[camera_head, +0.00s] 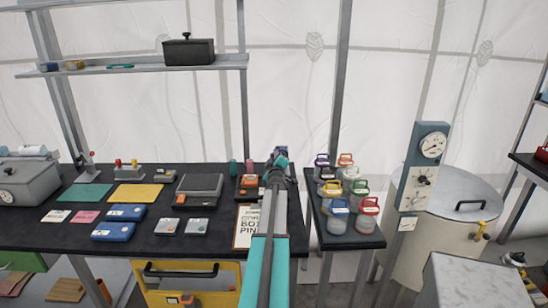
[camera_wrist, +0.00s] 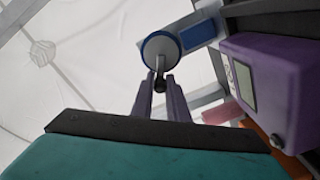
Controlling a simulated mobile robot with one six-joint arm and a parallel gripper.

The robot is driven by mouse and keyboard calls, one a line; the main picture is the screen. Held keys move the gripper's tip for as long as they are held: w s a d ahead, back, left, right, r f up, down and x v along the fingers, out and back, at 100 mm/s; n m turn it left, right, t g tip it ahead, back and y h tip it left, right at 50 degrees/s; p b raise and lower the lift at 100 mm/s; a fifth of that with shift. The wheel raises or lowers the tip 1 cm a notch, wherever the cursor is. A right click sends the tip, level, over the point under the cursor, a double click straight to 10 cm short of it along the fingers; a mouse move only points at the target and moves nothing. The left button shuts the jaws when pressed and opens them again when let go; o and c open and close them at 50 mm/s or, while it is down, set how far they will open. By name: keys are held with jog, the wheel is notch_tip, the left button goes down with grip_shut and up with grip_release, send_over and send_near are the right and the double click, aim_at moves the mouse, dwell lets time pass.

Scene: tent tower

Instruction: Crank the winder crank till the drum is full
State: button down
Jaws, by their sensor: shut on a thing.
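In the wrist view a round grey disc with a blue rim (camera_wrist: 160,50) sits at the end of a blue bracket (camera_wrist: 198,34). A small crank (camera_wrist: 161,71) hangs down from the disc's middle. A purple box (camera_wrist: 262,85) with a small display stands to the right. In the head view my gripper (camera_head: 277,168) is at the back edge of the black table, and my arm hides most of the winder. How full the drum is cannot be told.
In the head view an orange device (camera_head: 248,186) and a clipboard sign (camera_head: 245,228) are left of my arm. Several coloured-lid jars stand on a side table (camera_head: 325,235) to the right. A dial post (camera_head: 422,165) is farther right. Boxes and mats fill the table's left.

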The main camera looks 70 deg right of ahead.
jog(key=shift+s+d+r+m+p, duration=0.2)
jog(key=shift+d+r+m+p, duration=0.15)
jog(key=shift+d+m+p, duration=0.2)
jog(key=m+p, duration=0.3)
jog(key=shift+s+r, duration=0.25)
jog(key=shift+r, duration=0.05)
jog(key=shift+s+f+m+p, duration=0.1)
jog(key=shift+s+m+p, duration=0.05)
jog(key=shift+m+p, duration=0.55)
jog(key=c, duration=1.7)
grip_release()
jog(key=shift+a, duration=0.1)
